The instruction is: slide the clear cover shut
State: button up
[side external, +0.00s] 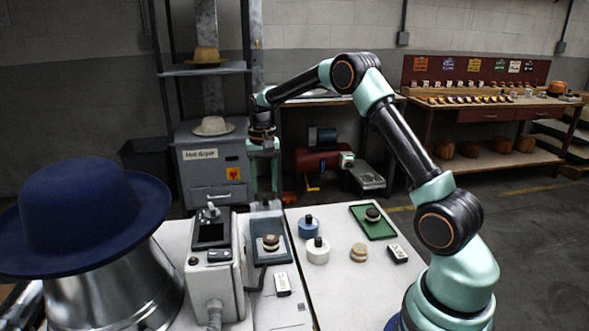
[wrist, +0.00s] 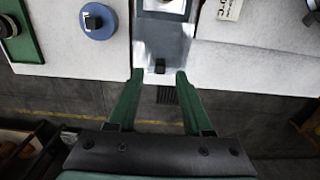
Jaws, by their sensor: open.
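The clear cover (wrist: 160,40) shows in the wrist view as a pale see-through panel with a small black knob (wrist: 160,66) at its near edge. In the side view, the blue-grey press tray (side external: 287,248) holds a tan and black piece (side external: 271,242). The cover is hard to make out in that view. My gripper (side external: 264,192) points down above the far end of the tray. In the wrist view my gripper (wrist: 160,74) is open, with one green finger on each side of the knob. I cannot tell whether the fingers touch anything.
To the right are blue (side external: 308,228) and white (side external: 318,251) spools, a tan disc (side external: 359,252) and a green tray (side external: 366,228). The table's far edge lies below my gripper.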

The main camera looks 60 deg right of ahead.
aim_at(265, 196)
jog(key=shift+f, duration=1.65)
grip_shut()
jog(key=shift+r, duration=0.1)
